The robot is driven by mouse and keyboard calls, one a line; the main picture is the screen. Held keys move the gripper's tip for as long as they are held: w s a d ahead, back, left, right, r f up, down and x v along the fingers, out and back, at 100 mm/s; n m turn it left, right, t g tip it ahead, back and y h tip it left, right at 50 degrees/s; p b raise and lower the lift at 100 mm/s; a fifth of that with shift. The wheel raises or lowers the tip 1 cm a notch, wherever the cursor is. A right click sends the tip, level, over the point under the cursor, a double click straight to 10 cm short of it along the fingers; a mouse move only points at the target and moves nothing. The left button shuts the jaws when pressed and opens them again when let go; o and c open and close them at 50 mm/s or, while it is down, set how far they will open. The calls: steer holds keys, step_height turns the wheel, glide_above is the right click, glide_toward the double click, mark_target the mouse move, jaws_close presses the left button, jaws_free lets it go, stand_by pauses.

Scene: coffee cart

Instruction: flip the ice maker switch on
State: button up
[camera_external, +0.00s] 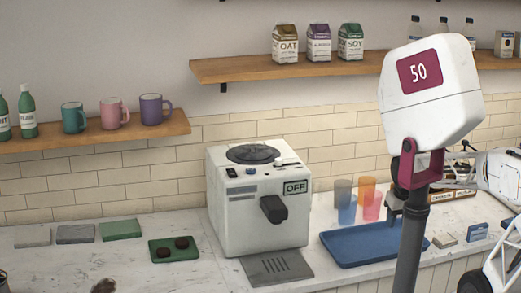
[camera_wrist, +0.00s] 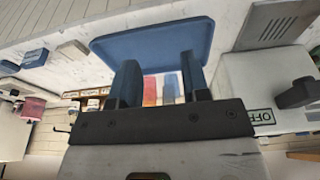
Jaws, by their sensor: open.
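The white ice maker (camera_external: 240,225) stands on the counter left of centre in the external view. Its front carries an OFF label (camera_external: 295,187) and a dark lever-like part (camera_external: 273,209). A small black switch-like part (camera_external: 232,172) sits on the sloped panel, with a pale knob (camera_external: 280,162) to its right. In the wrist view the OFF label (camera_wrist: 263,117) shows upside down at the right. My gripper (camera_wrist: 159,62) is open and empty, its fingers pointing over the blue tray, apart from the ice maker. In the external view the sign post partly hides my gripper.
The blue tray (camera_external: 345,253) lies right of the ice maker, with several coloured cups (camera_external: 372,206) behind it. A grey drip grate (camera_external: 277,268) lies before the machine. The tall "50" sign (camera_external: 430,90) stands in front. A green tray (camera_external: 160,254) lies left.

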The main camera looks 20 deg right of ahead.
steer(key=shift+r, duration=0.1)
steer(key=c, duration=0.5)
steer(key=shift+w+a+r, duration=0.1)
steer(key=shift+w+r, duration=0.05)
steer(key=shift+w, duration=0.1)
steer(key=shift+c, duration=1.1)
steer(key=shift+w+a+r, duration=0.15)
steer(key=shift+w+r, duration=0.1)
jaws_close()
steer(key=w+a+r+n, duration=0.5)
steer(key=w+a+r, duration=0.25)
steer(key=w, duration=0.25)
steer(key=w+a+r+n, duration=0.4)
steer(key=w+a+r, duration=0.3)
steer(key=w+a, duration=0.15)
steer(key=w+a+r+n, duration=0.2)
steer(key=w+a+n, duration=0.1)
steer(key=a, duration=0.5)
steer(key=w+a+r+n, duration=0.2)
steer(key=w+a, duration=0.3)
steer(key=a, duration=0.3)
steer(key=w+a+r+n+g, duration=0.1)
steer(key=w+a+n, duration=0.3)
steer(key=a, duration=0.4)
steer(key=shift+w+a+r, duration=0.2)
steer(key=shift+a+r, duration=0.1)
steer(key=shift+r, duration=0.6)
